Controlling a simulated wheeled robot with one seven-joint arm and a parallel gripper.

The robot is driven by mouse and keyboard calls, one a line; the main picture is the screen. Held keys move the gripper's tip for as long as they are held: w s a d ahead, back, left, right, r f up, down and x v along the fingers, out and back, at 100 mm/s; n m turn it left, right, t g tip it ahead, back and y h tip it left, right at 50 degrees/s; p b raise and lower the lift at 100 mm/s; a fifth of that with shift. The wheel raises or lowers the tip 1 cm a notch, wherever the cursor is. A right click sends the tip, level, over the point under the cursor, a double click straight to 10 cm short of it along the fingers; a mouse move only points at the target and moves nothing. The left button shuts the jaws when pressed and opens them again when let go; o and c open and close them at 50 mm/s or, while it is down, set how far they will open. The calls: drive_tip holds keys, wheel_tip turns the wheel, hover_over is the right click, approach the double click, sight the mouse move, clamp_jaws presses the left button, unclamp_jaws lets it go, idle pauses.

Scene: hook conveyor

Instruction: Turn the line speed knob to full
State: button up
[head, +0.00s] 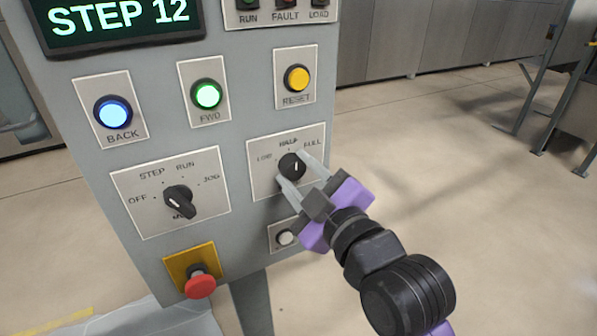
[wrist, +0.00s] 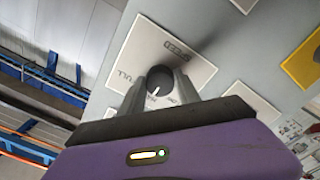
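The line speed knob (head: 291,166) is a round black knob on a light plate marked LOW, HALF and FULL at the panel's right side. Its white pointer mark points roughly up at HALF. The knob also shows in the wrist view (wrist: 157,77), with its mark towards the HALF label. My gripper (head: 296,170) has its two grey fingers at either side of the knob. In the wrist view my gripper's fingers (wrist: 159,80) stand apart with the knob between them; they look open, with a slight gap. Whether a fingertip touches the knob is hard to tell.
The grey panel also bears a mode knob (head: 178,201), a blue BACK button (head: 113,112), a green FWD button (head: 206,94), a yellow RESET button (head: 297,78), a red emergency button (head: 200,284) and a small white button (head: 285,237). A display (head: 118,22) reads STEP 12. Open floor lies right.

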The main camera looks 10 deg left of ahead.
clamp_jaws()
drive_tip(key=shift+m, duration=0.3)
drive_tip(key=m+p, duration=0.2)
drive_tip(key=m, duration=0.3)
drive_tip(key=shift+a+p, duration=0.1)
drive_tip(key=shift+p, duration=0.2)
drive_tip(key=m+p, duration=0.3)
drive_tip(key=m, duration=0.3)
drive_tip(key=shift+f+m, duration=0.1)
drive_tip(key=shift+m, duration=0.2)
drive_tip(key=o, duration=0.6)
unclamp_jaws()
drive_tip(key=shift+s, duration=0.1)
